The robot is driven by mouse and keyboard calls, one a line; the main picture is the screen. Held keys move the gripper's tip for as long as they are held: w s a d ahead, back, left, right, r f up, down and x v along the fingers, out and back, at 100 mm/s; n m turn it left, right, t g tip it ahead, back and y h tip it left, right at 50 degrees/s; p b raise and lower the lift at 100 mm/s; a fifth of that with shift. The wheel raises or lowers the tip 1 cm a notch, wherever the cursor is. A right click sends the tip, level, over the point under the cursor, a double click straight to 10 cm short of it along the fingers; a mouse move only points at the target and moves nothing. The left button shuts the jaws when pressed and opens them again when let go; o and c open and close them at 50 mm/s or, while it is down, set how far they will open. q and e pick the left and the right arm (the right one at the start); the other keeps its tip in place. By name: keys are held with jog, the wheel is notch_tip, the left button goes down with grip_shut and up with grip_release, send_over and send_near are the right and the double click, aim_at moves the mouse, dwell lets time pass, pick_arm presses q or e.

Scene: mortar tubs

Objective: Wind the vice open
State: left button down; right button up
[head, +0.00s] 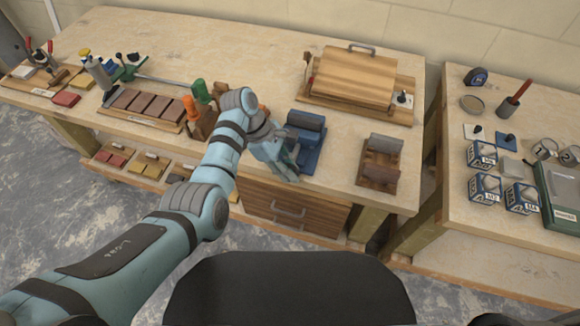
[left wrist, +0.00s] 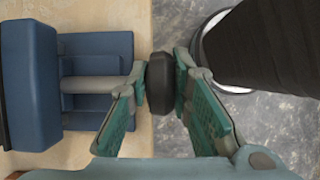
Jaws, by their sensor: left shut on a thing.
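The blue vice (head: 307,138) stands at the front edge of the wooden workbench, right of the middle. It also fills the left side of the left wrist view (left wrist: 28,85), with a grey screw shaft (left wrist: 88,84) running to a dark knob (left wrist: 159,85). My left gripper (head: 291,170) is at the vice's front. In the left wrist view its teal fingers (left wrist: 163,95) are shut on the dark knob, one on each side. The knob is hidden in the head view. My right gripper is not in view.
A wooden block with grey pads (head: 380,160) stands right of the vice. A wooden box on a board (head: 350,77) lies behind it. Screwdrivers with green and orange handles (head: 200,91) stand left, near my left arm. A drawer (head: 290,208) is below the bench edge.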

pick_arm(q)
jog(key=shift+w+a+h, duration=0.1)
jog(key=shift+a+h, duration=0.05)
jog(key=shift+h, duration=0.45)
jog(key=shift+f+g+h+b, duration=0.2)
jog(key=shift+g+h+b, duration=0.2)
jog(key=shift+h+b, duration=0.3)
jog(key=shift+a+g+h+b, duration=0.1)
jog(key=shift+g+h+b, duration=0.2)
jog(key=shift+h+b, duration=0.75)
jog(key=shift+r+h+b, duration=0.2)
jog(key=shift+h+b, duration=0.25)
jog(key=shift+b, duration=0.5)
jog(key=c, duration=1.5)
grip_release()
jog(key=shift+o, duration=0.2)
jog(key=shift+a, duration=0.1)
jog(key=v, duration=0.7)
jog(key=shift+w+a, duration=0.15)
jog(key=shift+w, duration=0.05)
